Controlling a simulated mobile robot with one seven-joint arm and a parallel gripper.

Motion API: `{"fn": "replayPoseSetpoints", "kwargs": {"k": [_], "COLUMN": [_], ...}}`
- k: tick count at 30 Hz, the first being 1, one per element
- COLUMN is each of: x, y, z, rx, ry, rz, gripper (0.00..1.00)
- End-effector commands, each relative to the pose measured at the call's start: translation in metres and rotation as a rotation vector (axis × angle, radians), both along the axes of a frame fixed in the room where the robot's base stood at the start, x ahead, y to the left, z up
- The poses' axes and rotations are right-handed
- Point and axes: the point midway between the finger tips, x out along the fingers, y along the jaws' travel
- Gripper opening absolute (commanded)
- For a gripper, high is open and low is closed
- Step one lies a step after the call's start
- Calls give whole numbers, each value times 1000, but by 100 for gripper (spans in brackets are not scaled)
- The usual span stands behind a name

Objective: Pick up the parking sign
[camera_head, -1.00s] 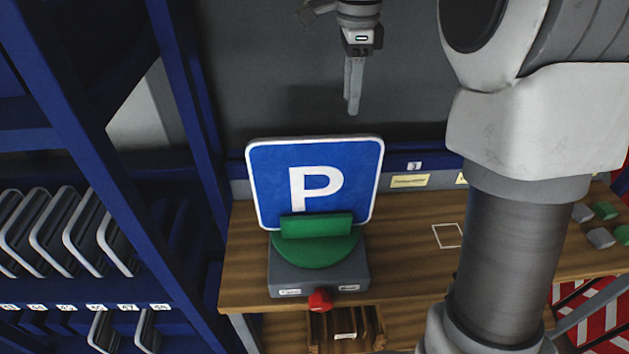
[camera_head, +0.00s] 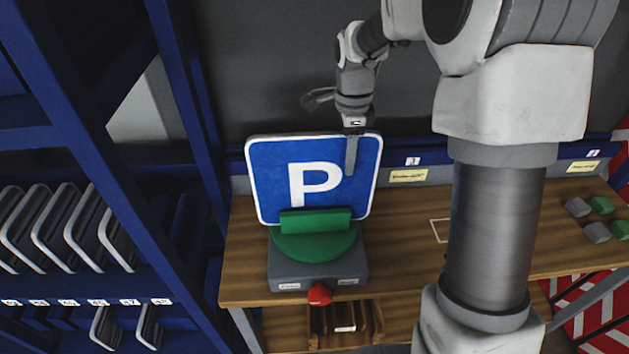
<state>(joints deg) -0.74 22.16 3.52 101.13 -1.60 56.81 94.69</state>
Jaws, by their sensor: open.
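The parking sign (camera_head: 280,180) is a blue square plate with a white P and a pale rim. It stands upright in a green holder (camera_head: 315,222) on a grey base (camera_head: 318,266) on the wooden workbench. My gripper (camera_head: 351,172) points down, its fingers overlapping the right upper part of the sign in the picture. It is open and holds nothing. The fingers appear nearly in line with each other from this view, so the gap between them is hard to see. I cannot tell whether they touch the sign.
A red knob (camera_head: 319,294) sits at the front of the grey base. The wooden workbench (camera_head: 400,270) has a white square outline (camera_head: 438,231) and grey and green blocks (camera_head: 597,207) at the right. A blue rack (camera_head: 110,170) with several plates stands close on the left.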

Motion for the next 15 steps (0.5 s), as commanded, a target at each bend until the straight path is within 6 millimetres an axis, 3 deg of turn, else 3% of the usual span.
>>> {"fn": "replayPoseSetpoints", "kwargs": {"k": [4,11,12,15], "x": [0,1,1,1], "y": [0,0,0,0], "z": [-15,-17,-17,-17], "rx": [0,0,0,0], "ry": [2,-1,-1,-1], "rz": [0,-1,0,0], "gripper": [54,54,53,35]}}
